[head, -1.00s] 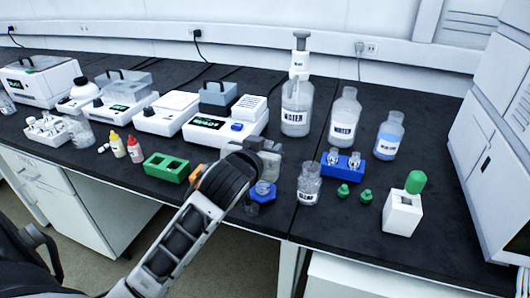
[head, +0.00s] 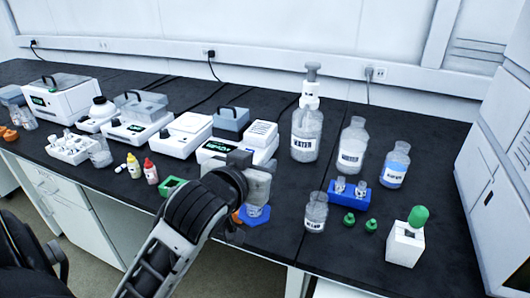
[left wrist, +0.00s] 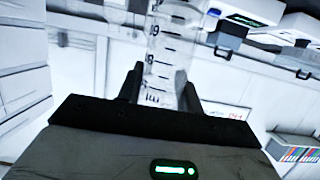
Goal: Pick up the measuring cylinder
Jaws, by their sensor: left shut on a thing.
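The measuring cylinder is clear, with black graduation marks, and stands between my fingers in the left wrist view (left wrist: 168,40). In the head view its blue hexagonal base (head: 254,217) shows just below my left gripper (head: 257,182). The gripper is shut on the cylinder, with one finger on each side of it in the left wrist view (left wrist: 160,88). Most of its tube is hidden behind the gripper in the head view. I cannot tell whether the base touches the bench. My right gripper is not in view.
A clear jar (head: 316,212) stands close to the right of the base. A green rack (head: 172,187) is partly hidden behind my arm. A blue rack (head: 343,196), green caps (head: 349,219) and a white box (head: 405,245) lie farther right. Machines line the back.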

